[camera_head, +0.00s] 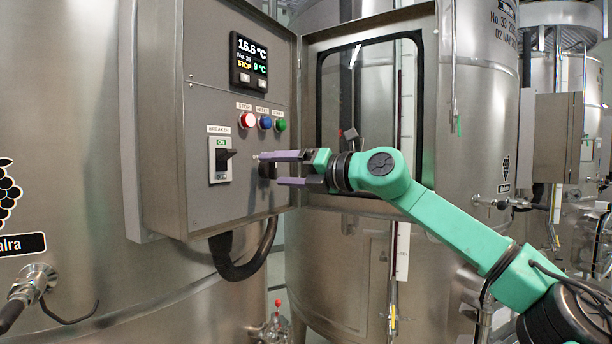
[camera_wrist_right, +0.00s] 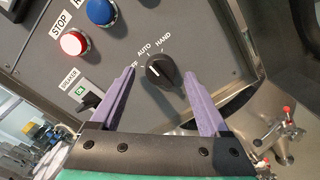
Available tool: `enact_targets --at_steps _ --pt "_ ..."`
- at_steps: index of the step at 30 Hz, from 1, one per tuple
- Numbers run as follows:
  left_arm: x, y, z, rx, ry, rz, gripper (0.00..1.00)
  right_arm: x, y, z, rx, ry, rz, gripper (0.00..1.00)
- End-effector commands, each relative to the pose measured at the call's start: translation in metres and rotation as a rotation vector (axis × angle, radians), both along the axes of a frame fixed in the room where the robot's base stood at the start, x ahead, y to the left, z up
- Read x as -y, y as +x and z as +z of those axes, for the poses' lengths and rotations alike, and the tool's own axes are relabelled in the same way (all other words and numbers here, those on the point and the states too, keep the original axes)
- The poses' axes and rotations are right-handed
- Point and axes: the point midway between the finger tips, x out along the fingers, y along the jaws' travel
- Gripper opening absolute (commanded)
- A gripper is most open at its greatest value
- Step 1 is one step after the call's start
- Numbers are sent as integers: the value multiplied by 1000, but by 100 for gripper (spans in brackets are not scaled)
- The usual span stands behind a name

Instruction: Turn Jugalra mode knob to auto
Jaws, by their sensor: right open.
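The black mode knob (camera_wrist_right: 160,72) is on the grey control panel, with the labels AUTO and HAND above it and a partly hidden label ending in F at its left. Its white mark seems to point left, towards that partly hidden label. My right gripper (camera_wrist_right: 159,76) is open, with one purple finger on either side of the knob; no contact shows. In the head view, the right gripper (camera_head: 267,170) reaches the panel from the right, and the knob shows as a dark shape between its fingers. My left gripper is out of view.
Steel vats surround the box.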

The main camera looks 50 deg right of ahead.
Motion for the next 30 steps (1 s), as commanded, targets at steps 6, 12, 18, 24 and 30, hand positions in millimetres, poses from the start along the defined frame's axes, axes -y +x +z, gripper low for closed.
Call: enact_targets --at_steps 6,12,18,24,30 --pt "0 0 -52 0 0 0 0 11 -51 -10 9 1 -3 79" --pt "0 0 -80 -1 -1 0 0 22 -107 -6 6 1 -3 79" --pt "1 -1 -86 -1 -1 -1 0 28 -132 0 1 1 -1 79" --pt "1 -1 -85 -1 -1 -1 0 28 -133 1 -1 1 -1 79" --pt "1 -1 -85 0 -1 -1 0 27 -132 1 0 1 0 79"
